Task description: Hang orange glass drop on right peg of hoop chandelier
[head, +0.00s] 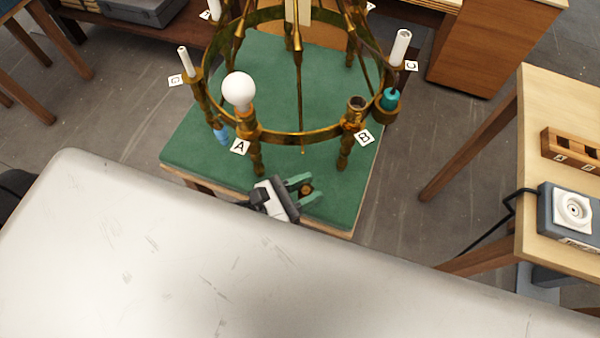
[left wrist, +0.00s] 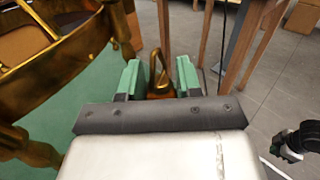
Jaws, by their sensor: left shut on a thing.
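My left gripper (head: 299,186) is shut on the orange glass drop (head: 306,190), low in front of the brass hoop chandelier (head: 300,138). In the left wrist view the green fingers hold the drop (left wrist: 160,95), and its brass hook (left wrist: 158,70) stands up between them. Most of the drop's glass is hidden by the gripper. The drop is apart from the hoop. A blue drop (head: 221,133) shows below the hoop's left side, and a teal piece (head: 390,99) shows at its right side. I cannot make out the right peg. What looks like my right gripper (left wrist: 303,143) shows at the right edge of the left wrist view.
The chandelier stands over a green-topped table (head: 190,140). It carries a white bulb (head: 239,91) and tags A (head: 240,147) and B (head: 364,137). A wooden table (head: 555,95) at right bears a grey socket box (head: 572,215) and a wooden rack (head: 575,152).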

